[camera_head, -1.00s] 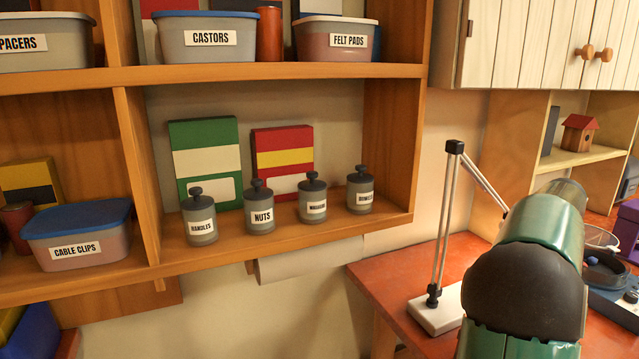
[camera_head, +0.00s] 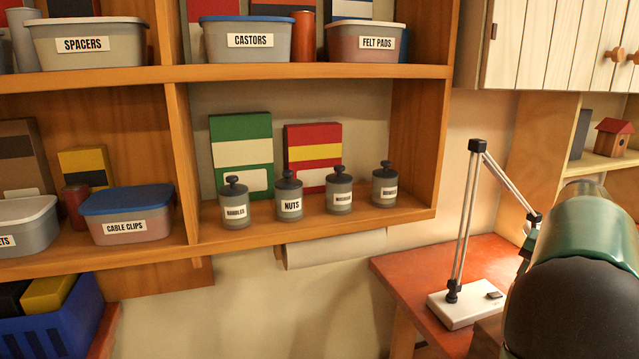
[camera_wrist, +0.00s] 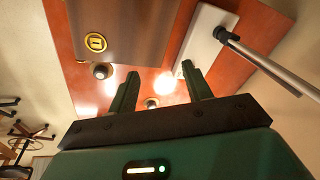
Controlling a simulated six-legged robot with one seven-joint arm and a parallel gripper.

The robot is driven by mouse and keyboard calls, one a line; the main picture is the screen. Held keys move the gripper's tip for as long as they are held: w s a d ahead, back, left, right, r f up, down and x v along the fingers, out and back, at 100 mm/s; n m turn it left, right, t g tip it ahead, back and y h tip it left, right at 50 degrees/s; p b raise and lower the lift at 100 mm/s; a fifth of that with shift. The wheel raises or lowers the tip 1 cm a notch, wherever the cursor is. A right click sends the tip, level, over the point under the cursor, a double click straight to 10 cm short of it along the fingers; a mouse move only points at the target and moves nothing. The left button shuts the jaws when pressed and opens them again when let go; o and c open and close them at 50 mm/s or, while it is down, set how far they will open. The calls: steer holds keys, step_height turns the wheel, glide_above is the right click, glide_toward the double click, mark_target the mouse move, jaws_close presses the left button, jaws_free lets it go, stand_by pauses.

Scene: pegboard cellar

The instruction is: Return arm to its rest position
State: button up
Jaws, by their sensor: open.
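My gripper (camera_wrist: 160,72) shows in the wrist view as two green fingers, spread apart with nothing between them. Beyond the fingertips lies the red-orange bench top (camera_wrist: 245,75). In the head view, my green and black arm fills the lower right corner, and its gripper end is out of sight there. The arm appears close to the desk lamp (camera_head: 465,305) on the bench; whether it touches anything is not visible.
A wooden shelf (camera_head: 310,226) holds labelled jars and tubs. A blue crate (camera_head: 60,325) is at lower left. A white cabinet (camera_head: 555,50) hangs at upper right.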

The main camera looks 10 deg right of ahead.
steer(key=s+a+r+n+t, duration=0.1)
steer(key=a+n, duration=0.1)
steer(key=a, duration=0.9)
steer(key=a+r+n, duration=0.2)
steer(key=a+n, duration=0.1)
steer(key=a, duration=0.8)
steer(key=s+a+f+n+t, duration=0.1)
steer(key=s+a+f+n, duration=0.1)
steer(key=s+a, duration=0.4)
steer(key=s+a+f+n+t, duration=0.1)
steer(key=s+a+f+n, duration=0.2)
steer(key=a, duration=1)
steer(key=s+n, duration=0.1)
steer(key=s, duration=0.2)
steer(key=shift+f, duration=0.35)
steer(key=shift+d, duration=0.1)
